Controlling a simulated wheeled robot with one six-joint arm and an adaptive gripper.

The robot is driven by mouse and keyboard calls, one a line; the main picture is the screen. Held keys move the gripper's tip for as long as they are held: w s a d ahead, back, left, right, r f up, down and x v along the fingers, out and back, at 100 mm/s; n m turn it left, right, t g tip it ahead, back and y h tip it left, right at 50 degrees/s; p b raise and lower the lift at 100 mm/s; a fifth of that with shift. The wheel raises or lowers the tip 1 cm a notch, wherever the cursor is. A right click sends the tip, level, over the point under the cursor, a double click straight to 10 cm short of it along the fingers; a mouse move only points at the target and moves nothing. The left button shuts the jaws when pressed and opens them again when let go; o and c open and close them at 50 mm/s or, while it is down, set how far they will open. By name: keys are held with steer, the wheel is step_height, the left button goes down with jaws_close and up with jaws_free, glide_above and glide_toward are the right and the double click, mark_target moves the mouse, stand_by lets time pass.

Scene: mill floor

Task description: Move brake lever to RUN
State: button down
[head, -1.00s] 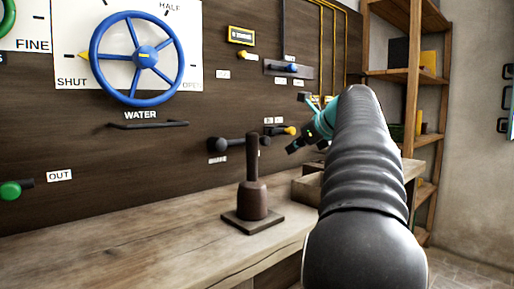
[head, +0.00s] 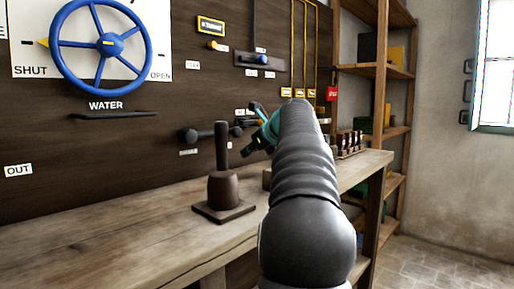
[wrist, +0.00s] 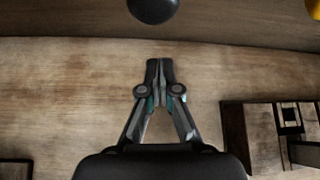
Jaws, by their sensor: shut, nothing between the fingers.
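My gripper (head: 249,150), teal and black, is to the right of the knob, above the bench, apart from the knob. In the wrist view the fingers (wrist: 159,66) are shut with nothing between them. A black ball (wrist: 153,8), seemingly the lever's knob, shows ahead of the fingertips at the top edge.
A brown mallet-like object (head: 223,188) stands on a square base on the bench (head: 110,230), left of my arm. The blue water wheel (head: 109,43) is upper left. A rack of bottles (head: 348,142) and shelves (head: 372,72) are right.

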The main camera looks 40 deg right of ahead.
steer(key=r, duration=0.2)
steer(key=w+r, duration=0.1)
steer(key=shift+a+r+p, duration=0.35)
steer(key=shift+p, duration=0.05)
steer(key=shift+r, duration=0.15)
